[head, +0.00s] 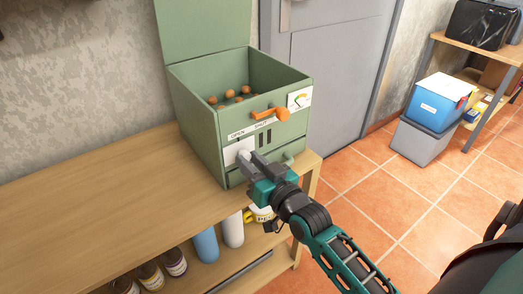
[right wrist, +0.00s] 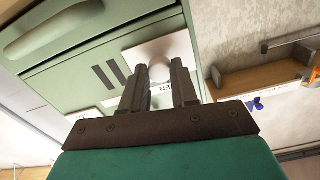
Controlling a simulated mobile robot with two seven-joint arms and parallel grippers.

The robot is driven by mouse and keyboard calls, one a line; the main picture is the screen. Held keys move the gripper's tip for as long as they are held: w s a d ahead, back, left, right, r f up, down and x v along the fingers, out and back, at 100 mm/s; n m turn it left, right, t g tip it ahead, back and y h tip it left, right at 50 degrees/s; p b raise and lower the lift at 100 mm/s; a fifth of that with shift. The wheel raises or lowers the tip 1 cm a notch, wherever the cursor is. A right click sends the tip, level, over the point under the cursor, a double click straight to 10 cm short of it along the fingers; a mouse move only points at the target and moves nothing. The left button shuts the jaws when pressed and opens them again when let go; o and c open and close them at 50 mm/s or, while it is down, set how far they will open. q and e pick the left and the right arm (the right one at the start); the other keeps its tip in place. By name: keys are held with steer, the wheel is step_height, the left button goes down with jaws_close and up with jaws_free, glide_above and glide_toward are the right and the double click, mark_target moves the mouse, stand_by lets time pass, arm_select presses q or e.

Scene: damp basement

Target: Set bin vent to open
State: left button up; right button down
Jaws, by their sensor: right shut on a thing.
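The green bin (head: 206,135) stands on the wooden bench with its lid (head: 203,28) raised. Its front carries a white vent plate (head: 232,151) below the word OPEN, with two dark slots (head: 265,140) uncovered to its right, below SHUT. My right gripper (head: 249,162) is shut on the plate's pale round knob (head: 243,156). In the right wrist view the knob (right wrist: 159,72) sits between the fingers (right wrist: 158,84), against the white plate (right wrist: 174,49); the slots (right wrist: 113,73) show beside it. My left gripper is not in view.
An orange lever (head: 270,114) and a gauge (head: 299,99) are on the bin's front, above a drawer handle (head: 289,158). Orange round items (head: 230,94) lie inside. Bottles and a mug (head: 262,214) stand under the bench (head: 110,200). Tiled floor (head: 400,200) at right is mostly clear.

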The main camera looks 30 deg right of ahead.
steer(key=shift+a, duration=0.2)
steer(key=c, duration=0.8)
jaws_free()
steer(key=shift+c, duration=0.2)
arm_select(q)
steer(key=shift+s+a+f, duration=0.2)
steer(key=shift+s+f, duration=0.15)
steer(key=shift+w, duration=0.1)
arm_select(e)
steer(key=shift+s, duration=0.15)
arm_select(q)
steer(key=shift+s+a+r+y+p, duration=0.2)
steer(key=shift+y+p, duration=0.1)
steer(key=shift+p, duration=0.25)
arm_select(e)
steer(key=s+d, duration=0.1)
steer(key=s, duration=1.1)
steer(key=shift+s, duration=0.3)
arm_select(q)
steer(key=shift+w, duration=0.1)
